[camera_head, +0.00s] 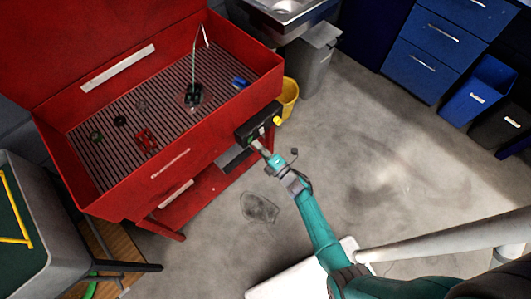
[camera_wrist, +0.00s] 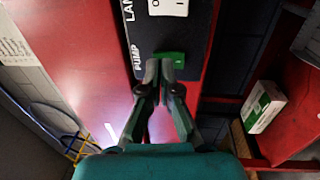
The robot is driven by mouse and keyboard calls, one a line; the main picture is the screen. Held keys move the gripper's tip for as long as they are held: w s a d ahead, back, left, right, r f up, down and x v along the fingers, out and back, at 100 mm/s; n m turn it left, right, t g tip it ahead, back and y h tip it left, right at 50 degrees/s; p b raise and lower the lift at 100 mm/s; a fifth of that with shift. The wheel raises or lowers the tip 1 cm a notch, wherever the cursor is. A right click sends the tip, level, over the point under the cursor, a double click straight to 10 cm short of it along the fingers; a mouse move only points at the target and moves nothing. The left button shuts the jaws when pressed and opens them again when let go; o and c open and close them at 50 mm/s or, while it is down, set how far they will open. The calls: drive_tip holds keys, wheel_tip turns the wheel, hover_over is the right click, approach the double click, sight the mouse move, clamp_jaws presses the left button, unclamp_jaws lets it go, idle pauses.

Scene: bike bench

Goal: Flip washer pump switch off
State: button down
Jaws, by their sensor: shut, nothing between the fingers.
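The washer's black control box (camera_head: 257,122) is on the front right of the red parts washer (camera_head: 150,182). In the wrist view the black panel (camera_wrist: 145,30) carries the words LAMP and PUMP. Beside PUMP is a green pump switch (camera_wrist: 172,56), partly covered by my fingertips. My gripper (camera_wrist: 165,68) is shut and empty, its tips at the lower edge of this switch; I cannot tell whether they touch it. In the head view my gripper (camera_head: 257,145) reaches the box from below. The pump switch's position cannot be made out.
A white lamp switch (camera_wrist: 168,7) sits farther up the panel. A green and white box (camera_wrist: 263,106) lies on a red shelf.

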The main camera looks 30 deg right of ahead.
drive_tip(key=shift+w+a, duration=0.15)
drive_tip(key=shift+w, duration=0.3)
drive_tip(key=shift+w+r, duration=0.2)
drive_tip(key=shift+w, duration=0.15)
